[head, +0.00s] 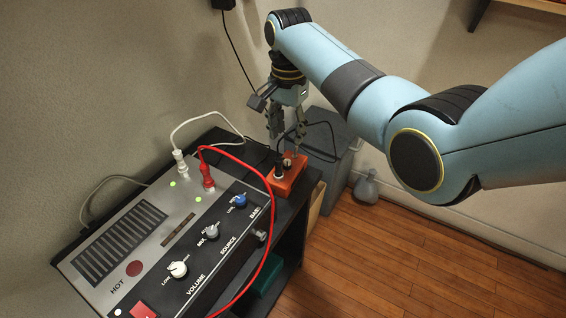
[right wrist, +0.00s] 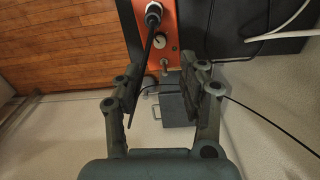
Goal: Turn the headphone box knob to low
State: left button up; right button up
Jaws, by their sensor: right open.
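The orange headphone box (head: 284,186) sits on the right end of the black stand, beside the large amplifier panel. It also shows at the top of the right wrist view (right wrist: 172,12). Its small pale-topped knob (right wrist: 159,41) lies between a black cable plug (right wrist: 153,14) and a small metal part at the box's end. I cannot read which setting the knob points to. My right gripper (head: 287,140) is open and empty above the box, its fingers pointing down. In the right wrist view its fingers (right wrist: 161,82) are spread, with the knob beyond the tips. My left gripper is not in view.
The amplifier panel (head: 190,215) has a white volume knob (head: 178,269), other knobs, and red (head: 265,190) and white cables. A grey box (head: 335,142) stands behind the stand. A thin black cable runs near my right gripper. The wooden floor (head: 400,245) at right is mostly clear.

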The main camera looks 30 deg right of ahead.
aim_at(287, 161)
notch_tip(287, 161, down, 8)
jog(key=shift+r+b, duration=0.1)
jog(key=shift+b, duration=1.15)
jog(key=shift+f, duration=0.4)
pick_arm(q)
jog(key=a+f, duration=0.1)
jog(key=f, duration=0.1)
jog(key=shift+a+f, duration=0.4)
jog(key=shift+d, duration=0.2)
pick_arm(e)
jog(key=shift+c, duration=0.3)
grip_shut()
